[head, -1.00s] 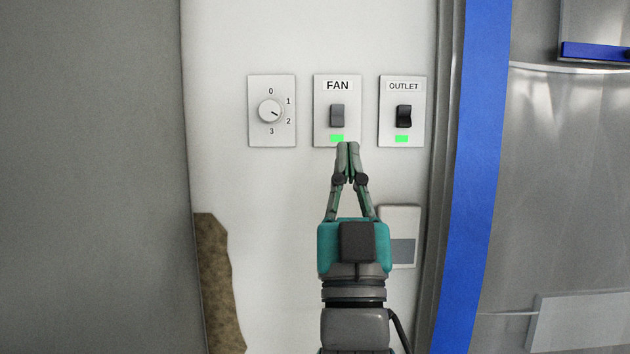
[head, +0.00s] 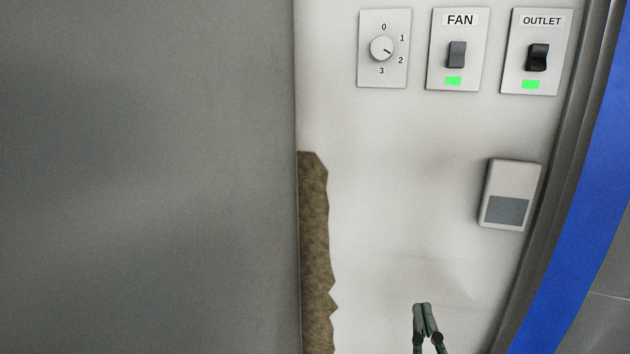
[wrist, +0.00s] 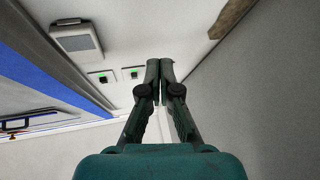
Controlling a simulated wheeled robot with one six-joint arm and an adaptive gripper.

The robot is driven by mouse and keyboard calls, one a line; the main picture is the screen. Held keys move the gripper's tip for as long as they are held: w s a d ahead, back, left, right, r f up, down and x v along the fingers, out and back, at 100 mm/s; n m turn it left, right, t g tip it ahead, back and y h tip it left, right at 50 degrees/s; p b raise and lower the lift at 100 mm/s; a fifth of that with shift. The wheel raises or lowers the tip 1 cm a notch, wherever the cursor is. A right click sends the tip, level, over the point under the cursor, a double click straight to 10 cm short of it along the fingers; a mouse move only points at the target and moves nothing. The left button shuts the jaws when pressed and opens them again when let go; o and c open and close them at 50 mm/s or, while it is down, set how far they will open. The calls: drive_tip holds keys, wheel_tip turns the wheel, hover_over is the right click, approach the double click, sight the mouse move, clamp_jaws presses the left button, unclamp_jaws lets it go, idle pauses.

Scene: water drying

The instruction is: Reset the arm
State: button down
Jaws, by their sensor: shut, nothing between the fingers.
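My gripper (head: 425,305) is at the bottom of the head view, with only its fingertips showing. It is shut and empty. In the wrist view the fingers of my gripper (wrist: 160,65) meet at their tips, clear of the switches. The fan switch (head: 457,54) and the outlet switch (head: 537,57) are at the upper right of the head view, each above a lit green light. The dial (head: 382,48) beside them points near 2.
A small white box with a grey panel (head: 507,211) is on the wall below the outlet switch. A brown damaged patch (head: 316,240) runs beside the grey surface (head: 150,180) at left. A blue strip (head: 590,200) edges the wall at right.

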drive_tip(key=s+d+f+g, duration=0.1)
drive_tip(key=s+f+g, duration=0.1)
drive_tip(key=s+f, duration=0.65)
drive_tip(key=s+f+g, duration=0.2)
drive_tip(key=s+f, duration=0.3)
drive_tip(key=f, duration=0.7)
drive_tip(key=s+d+f+m+g, duration=0.1)
drive_tip(key=s+f, duration=0.3)
drive_tip(key=s, duration=0.7)
drive_tip(key=s+d+f+m+g, duration=0.1)
drive_tip(key=s+f+g, duration=0.3)
drive_tip(key=s, duration=0.7)
drive_tip(key=shift+m, duration=0.3)
